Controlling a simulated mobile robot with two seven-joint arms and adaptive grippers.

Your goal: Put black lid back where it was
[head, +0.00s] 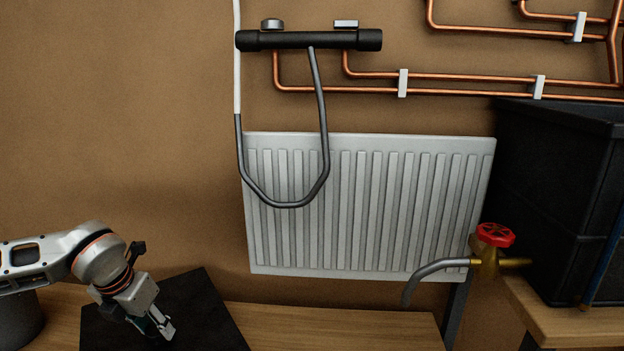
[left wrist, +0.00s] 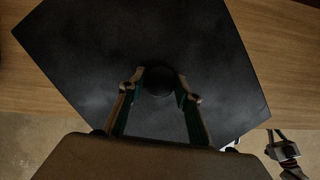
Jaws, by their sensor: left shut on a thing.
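The black lid (head: 205,305) is a flat dark square plate with a round knob (left wrist: 158,80) at its middle. In the head view it is at the lower left, over the wooden bench. My left gripper (head: 165,328) is at the lid from above. In the left wrist view its two fingers (left wrist: 160,92) are on either side of the knob, shut on it. A pale edge (left wrist: 226,138) shows under the lid's lower right side; what it belongs to is hidden. I cannot tell whether the lid rests on something. My right gripper (left wrist: 277,135) appears small at the lower right.
A white radiator (head: 370,205) hangs on the brown wall, with copper pipes (head: 490,78) above. A brass valve with a red wheel (head: 495,235) is beside it. A large black bin (head: 555,190) stands at right on a wooden surface. The bench (head: 330,325) is clear right of the lid.

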